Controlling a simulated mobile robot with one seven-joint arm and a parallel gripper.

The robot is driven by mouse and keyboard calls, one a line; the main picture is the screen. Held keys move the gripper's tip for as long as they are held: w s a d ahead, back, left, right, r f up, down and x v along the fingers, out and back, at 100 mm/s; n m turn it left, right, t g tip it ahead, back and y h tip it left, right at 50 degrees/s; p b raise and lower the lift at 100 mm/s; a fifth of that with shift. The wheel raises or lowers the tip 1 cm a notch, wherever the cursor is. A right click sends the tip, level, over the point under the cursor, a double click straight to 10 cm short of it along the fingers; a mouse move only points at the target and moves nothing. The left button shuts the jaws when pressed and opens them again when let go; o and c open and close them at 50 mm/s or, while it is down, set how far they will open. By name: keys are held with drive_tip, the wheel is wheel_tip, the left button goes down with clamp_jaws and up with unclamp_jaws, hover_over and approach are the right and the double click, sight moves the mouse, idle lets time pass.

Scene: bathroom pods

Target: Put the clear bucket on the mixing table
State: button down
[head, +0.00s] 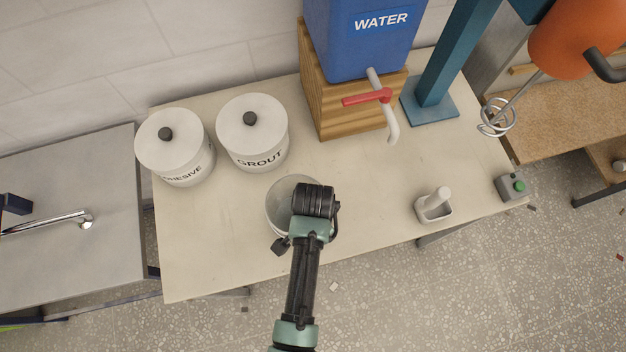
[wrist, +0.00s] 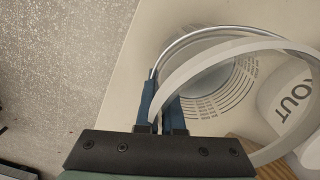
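The clear bucket (head: 283,190) is at the front of the pale table (head: 225,245), below the grout tin, partly hidden by my arm. In the wrist view its round rim, thin metal handle and marked wall (wrist: 243,85) show. My gripper (wrist: 160,100) is at the bucket's near edge, with its blue fingers close together on either side of the rim. It appears shut on the rim; in the head view my wrist hides the fingers. The bucket looks upright. I cannot tell whether its base touches the tabletop.
White adhesive (head: 175,150) and grout (head: 252,135) tins stand behind left. A blue water tank (head: 360,45) on a wooden block has a red-handled tap (head: 368,97). A teal stand (head: 440,80) carries an orange mixer (head: 575,45) with a whisk. A small grey holder (head: 434,208) sits at right front.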

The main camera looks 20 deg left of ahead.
drive_tip(key=shift+f, duration=0.7)
drive_tip(key=shift+f, duration=0.15)
drive_tip(key=c, duration=1.1)
unclamp_jaws()
drive_tip(key=shift+o, duration=0.2)
